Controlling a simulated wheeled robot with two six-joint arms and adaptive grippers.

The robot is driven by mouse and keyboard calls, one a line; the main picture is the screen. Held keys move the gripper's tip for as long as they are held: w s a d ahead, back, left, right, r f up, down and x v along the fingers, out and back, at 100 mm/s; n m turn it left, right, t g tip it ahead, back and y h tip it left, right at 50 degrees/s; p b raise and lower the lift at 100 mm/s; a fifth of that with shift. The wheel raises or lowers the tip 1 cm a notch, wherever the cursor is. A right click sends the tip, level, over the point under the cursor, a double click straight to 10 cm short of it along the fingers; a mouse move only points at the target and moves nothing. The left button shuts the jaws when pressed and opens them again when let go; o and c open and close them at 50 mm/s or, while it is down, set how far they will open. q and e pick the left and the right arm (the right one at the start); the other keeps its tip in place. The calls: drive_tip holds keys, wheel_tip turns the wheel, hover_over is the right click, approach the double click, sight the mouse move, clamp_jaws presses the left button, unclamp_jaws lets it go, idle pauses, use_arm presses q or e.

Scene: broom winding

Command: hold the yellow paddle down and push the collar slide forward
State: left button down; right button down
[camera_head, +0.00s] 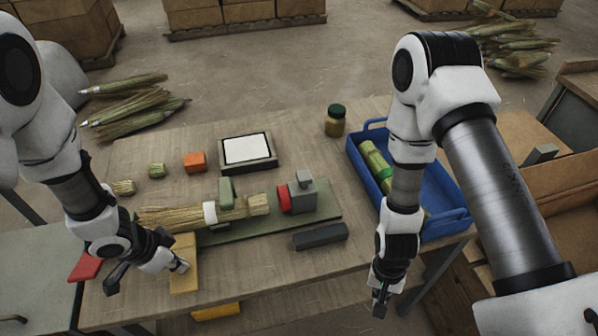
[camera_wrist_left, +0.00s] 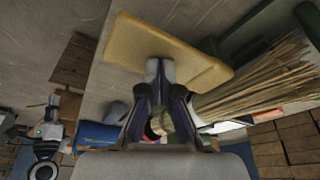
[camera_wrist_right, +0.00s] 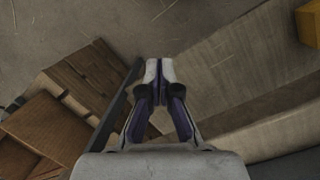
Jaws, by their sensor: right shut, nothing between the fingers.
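The yellow paddle (camera_head: 184,247) lies at the table's front left; it also shows in the left wrist view (camera_wrist_left: 165,45). My left gripper (camera_head: 183,267) is shut, its fingertips at the paddle and seemingly touching its top. A bundle of straw (camera_head: 165,215) lies along a green base (camera_head: 325,222), through a white collar (camera_head: 210,212). A green upright block (camera_head: 226,190) stands beside the collar; I cannot tell which part is the slide. A grey block (camera_head: 302,196) with a red disc (camera_head: 284,199) stands to the right. My right gripper (camera_head: 380,305) is shut and empty, beyond the table's front edge.
A dark grey bar (camera_head: 320,236) lies before the base. A blue tray (camera_head: 446,226) holding green stalks stands at the right, near my right arm. A jar (camera_head: 335,120), a white-topped frame (camera_head: 247,150) and an orange block (camera_head: 195,162) stand at the back.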

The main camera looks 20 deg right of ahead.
drive_tip(key=w+r+m+y, duration=0.1)
drive_tip(key=w+r+m, duration=0.1)
drive_tip(key=w+a+r+m, duration=0.1)
drive_tip(key=w+r+m, duration=0.1)
drive_tip(key=w, duration=0.1)
drive_tip(key=w+r+m+y, duration=0.1)
drive_tip(key=w+r+m, duration=0.1)
drive_tip(key=shift+w+a+r+g+y, duration=0.3)
drive_tip(key=shift+w+a+r, duration=0.1)
use_arm(q)
drive_tip(key=shift+a, duration=0.1)
drive_tip(key=shift+d, duration=0.2)
use_arm(e)
drive_tip(key=w+d+r+m+t+y, duration=0.2)
drive_tip(key=w+d+r+m+y, duration=0.15)
drive_tip(key=w+r, duration=0.55)
drive_tip(key=w+d+r+m+t+y, duration=0.2)
drive_tip(key=w+d+r+m, duration=0.15)
drive_tip(key=w+r, duration=0.5)
use_arm(q)
drive_tip(key=shift+a, duration=0.1)
use_arm(e)
approach(302, 191)
wheel_tip(302, 191, down, 2)
drive_tip(key=w, duration=0.2)
drive_tip(key=shift+s+a, duration=0.15)
drive_tip(key=shift+a, duration=0.6)
